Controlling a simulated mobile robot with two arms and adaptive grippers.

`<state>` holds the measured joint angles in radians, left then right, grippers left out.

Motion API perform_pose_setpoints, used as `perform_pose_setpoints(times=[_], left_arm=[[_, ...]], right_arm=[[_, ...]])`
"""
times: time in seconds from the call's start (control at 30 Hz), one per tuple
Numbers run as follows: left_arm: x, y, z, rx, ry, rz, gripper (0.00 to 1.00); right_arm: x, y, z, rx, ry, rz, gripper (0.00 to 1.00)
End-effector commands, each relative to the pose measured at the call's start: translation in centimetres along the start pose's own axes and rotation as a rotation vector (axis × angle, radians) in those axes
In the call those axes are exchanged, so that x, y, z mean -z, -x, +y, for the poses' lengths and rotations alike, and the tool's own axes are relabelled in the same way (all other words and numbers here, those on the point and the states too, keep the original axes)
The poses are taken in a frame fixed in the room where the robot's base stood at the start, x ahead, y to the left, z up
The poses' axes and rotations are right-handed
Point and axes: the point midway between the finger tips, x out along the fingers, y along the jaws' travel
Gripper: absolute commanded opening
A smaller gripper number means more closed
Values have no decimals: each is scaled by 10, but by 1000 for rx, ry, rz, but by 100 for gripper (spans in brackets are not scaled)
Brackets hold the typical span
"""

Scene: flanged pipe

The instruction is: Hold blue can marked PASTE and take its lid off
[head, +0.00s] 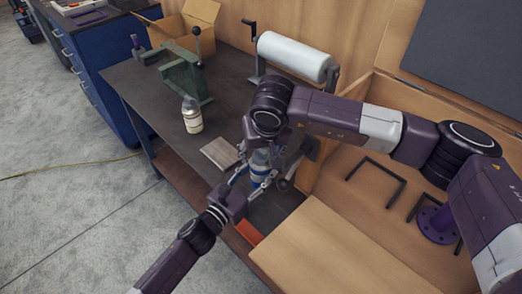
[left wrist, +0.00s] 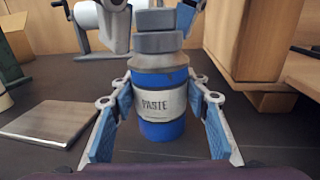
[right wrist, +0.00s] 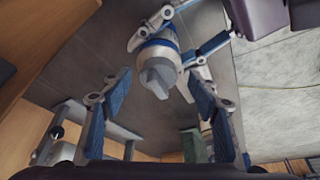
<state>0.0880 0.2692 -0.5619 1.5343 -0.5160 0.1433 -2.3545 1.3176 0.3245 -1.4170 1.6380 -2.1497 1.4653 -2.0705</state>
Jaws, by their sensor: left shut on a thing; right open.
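The blue can marked PASTE (left wrist: 160,128) stands upright on the dark bench, with a cream label facing the left wrist camera. Its grey stepped lid (left wrist: 158,42) is on top. My left gripper (left wrist: 160,100) is shut on the can's body, one finger on each side. In the head view the can (head: 260,168) is partly hidden by my right arm and gripper. My right gripper (right wrist: 160,88) is open and points down from above the can. In the right wrist view the lid's raised grip (right wrist: 158,78) lies between its open fingers, apart from them.
A flat plate (head: 220,152) lies left of the can. A wooden panel (head: 330,252) is close on the right.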

Motion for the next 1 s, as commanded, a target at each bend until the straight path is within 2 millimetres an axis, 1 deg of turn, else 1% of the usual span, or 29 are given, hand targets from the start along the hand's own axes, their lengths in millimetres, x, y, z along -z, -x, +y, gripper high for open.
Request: perform_pose_setpoints(times=[0.07,0.1,0.53,1.0], left_arm=[[-2,0,0,1,0,-3,0],[-2,0,0,1,0,-3,0],[-2,0,0,1,0,-3,0],[-2,0,0,1,0,-3,0]], right_arm=[[0,0,0,0,0,0,55],[0,0,0,0,0,0,53],[0,1,0,0,0,0,6],[0,1,0,0,0,0,6]])
